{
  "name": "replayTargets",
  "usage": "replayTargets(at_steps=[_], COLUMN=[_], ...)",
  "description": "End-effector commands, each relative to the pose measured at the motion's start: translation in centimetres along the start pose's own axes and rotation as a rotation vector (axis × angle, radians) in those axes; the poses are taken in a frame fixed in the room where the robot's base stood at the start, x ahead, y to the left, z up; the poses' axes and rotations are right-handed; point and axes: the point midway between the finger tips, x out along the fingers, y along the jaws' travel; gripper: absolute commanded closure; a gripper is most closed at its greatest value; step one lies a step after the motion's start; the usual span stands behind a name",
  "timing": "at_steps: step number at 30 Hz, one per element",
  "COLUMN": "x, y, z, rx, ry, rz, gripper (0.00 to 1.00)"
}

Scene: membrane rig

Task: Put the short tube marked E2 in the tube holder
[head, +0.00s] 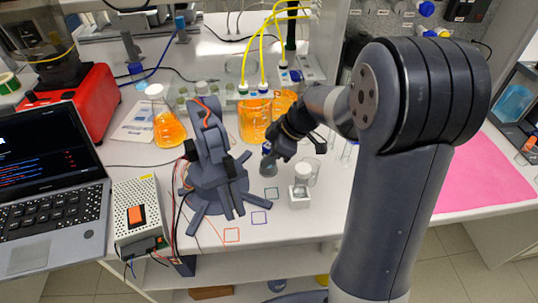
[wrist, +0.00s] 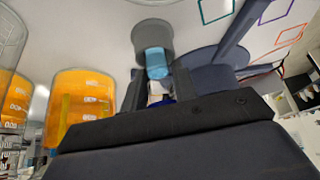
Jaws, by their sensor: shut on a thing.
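My gripper (head: 271,154) is shut on a short tube with a pale blue body (wrist: 156,62), which shows between the fingers in the wrist view. A bit of dark blue shows at its near end. Its mark is not readable. A grey round holder (head: 268,169) stands on the bench just below my gripper; it also shows in the wrist view (wrist: 150,32). The tube's far end overlaps the holder's near edge in the wrist view. I cannot tell whether it is inside, touching or just above it.
A dark blue-grey legged device (head: 216,185) stands close at the left. Beakers of orange liquid (head: 254,120) with yellow hoses stand behind. A small white block (head: 299,196) and clear glassware stand at the right. Coloured outlined squares (head: 232,235) mark the front bench.

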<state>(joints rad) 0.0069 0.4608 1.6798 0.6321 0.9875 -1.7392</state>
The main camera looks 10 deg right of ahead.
Motion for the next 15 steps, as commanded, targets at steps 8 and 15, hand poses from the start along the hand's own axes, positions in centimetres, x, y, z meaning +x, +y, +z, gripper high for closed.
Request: replayTargets(at_steps=[8, 15], x=[1.04, 1.07], y=[-0.45, -0.49], z=[0.95, 0.94], rx=[0.008, 0.007], ry=[-0.015, -0.015], rz=[-0.016, -0.018], gripper=[0.66, 0.47])
